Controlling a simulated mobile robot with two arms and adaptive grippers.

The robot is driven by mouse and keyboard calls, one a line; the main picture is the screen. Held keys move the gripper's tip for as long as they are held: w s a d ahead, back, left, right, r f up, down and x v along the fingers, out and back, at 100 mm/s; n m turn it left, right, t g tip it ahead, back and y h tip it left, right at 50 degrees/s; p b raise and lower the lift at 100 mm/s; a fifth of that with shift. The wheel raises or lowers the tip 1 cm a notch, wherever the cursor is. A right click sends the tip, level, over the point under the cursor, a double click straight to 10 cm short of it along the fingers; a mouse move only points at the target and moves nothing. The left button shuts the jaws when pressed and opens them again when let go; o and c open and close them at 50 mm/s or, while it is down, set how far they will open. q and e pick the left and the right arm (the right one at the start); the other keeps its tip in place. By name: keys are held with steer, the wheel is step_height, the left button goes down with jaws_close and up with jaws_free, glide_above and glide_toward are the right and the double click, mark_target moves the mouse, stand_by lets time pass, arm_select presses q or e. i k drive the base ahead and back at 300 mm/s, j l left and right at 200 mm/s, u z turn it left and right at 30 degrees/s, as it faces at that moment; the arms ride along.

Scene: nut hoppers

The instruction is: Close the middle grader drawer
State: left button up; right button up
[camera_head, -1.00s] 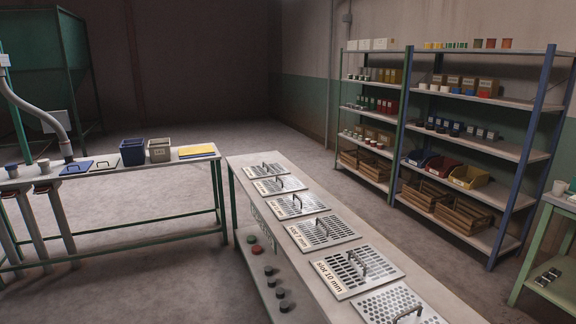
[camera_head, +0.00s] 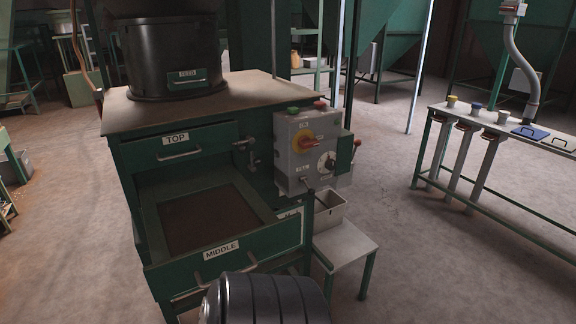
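The green grader (camera_head: 112,160) stands at centre left. Its middle drawer (camera_head: 222,254), labelled MIDDLE, is pulled out towards me. I see down into its tray, which has a brown, flat-looking bottom (camera_head: 208,216). The middle drawer's handle (camera_head: 225,271) is on its front face, low in the view. The top drawer (camera_head: 180,145), labelled TOP, sits above it and looks shut. A dark ribbed rounded form at the bottom edge covers part of the area below the middle drawer. Neither of my grippers is in view.
A grey control box (camera_head: 308,150) with a red-and-yellow switch is on the grader's right side. Below it a grey bin (camera_head: 330,208) stands on a small white table (camera_head: 345,245). A black feed drum (camera_head: 172,57) sits on top. Open floor (camera_head: 420,260) lies to the right.

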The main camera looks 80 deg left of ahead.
mark_target(203, 220)
steer(key=u, duration=2.85)
